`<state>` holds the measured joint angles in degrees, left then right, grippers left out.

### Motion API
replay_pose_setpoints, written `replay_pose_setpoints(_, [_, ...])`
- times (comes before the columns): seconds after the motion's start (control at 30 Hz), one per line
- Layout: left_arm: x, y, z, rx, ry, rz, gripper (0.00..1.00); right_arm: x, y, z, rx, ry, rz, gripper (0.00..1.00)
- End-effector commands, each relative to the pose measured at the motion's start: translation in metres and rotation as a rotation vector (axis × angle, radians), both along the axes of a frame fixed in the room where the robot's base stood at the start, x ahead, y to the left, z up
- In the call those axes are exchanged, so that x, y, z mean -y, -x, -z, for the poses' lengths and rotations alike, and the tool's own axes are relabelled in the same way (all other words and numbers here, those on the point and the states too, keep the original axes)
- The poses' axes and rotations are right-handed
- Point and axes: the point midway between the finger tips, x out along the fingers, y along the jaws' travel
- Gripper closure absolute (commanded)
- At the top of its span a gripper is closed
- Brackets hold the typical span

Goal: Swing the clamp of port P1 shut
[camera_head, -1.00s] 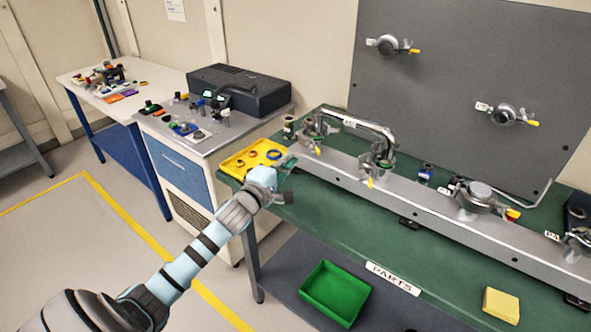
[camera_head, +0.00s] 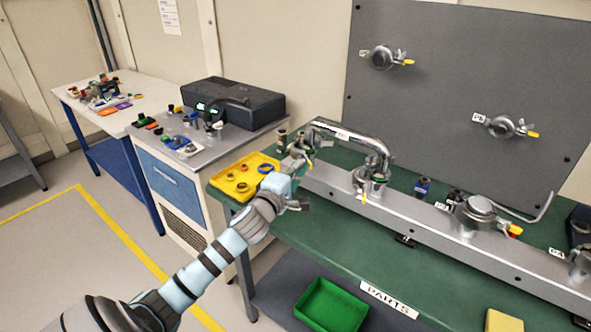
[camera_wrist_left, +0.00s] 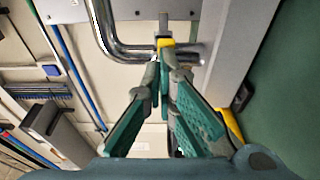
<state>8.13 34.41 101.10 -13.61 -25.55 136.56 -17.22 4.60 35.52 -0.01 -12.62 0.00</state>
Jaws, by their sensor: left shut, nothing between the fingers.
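The leftmost port, which I take to be P1 (camera_head: 299,147), is at the far left end of the metal rail, under one end of a bent silver pipe (camera_head: 340,135). Its label is not readable. A yellow clamp tip (camera_head: 310,163) shows there. My left gripper (camera_head: 298,165) is at this port, partly covering it. In the left wrist view its green fingers (camera_wrist_left: 165,68) are shut and empty, with tips just short of a yellow-ended piece (camera_wrist_left: 166,43) beside the pipe (camera_wrist_left: 125,52). I cannot tell whether they touch. The clamp's exact angle is hidden.
Another port (camera_head: 370,182) bears the pipe's other end. A capped port (camera_head: 474,212) stands farther right on the rail. A yellow tray (camera_head: 225,188) of rings lies left of my gripper. A grey panel (camera_head: 450,70) rises behind. A green bin (camera_head: 330,308) is below the bench.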

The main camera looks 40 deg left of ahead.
Motion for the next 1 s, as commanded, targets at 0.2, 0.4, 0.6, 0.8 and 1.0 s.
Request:
replay_pose_setpoints(0.2, [0.004,-0.003,0.001,0.002,0.001,-0.030,1.00,0.000,0.000,0.005,0.000,0.000,0.000,0.60])
replay_pose_setpoints(0.4, [0.009,-0.008,0.002,0.004,0.002,-0.082,1.00,0.000,0.000,0.014,0.000,0.000,0.000,0.60])
replay_pose_setpoints(0.6, [0.021,-0.018,0.004,0.004,0.006,-0.192,1.00,-0.001,0.000,0.033,0.000,-0.001,0.000,0.60])
replay_pose_setpoints(0.8, [0.032,-0.034,0.005,0.002,0.002,-0.227,1.00,-0.001,0.000,0.054,0.001,-0.001,0.001,0.60])
replay_pose_setpoints(1.0, [0.040,-0.050,0.004,0.001,0.001,-0.227,1.00,-0.001,0.000,0.068,0.001,-0.001,0.001,0.60])
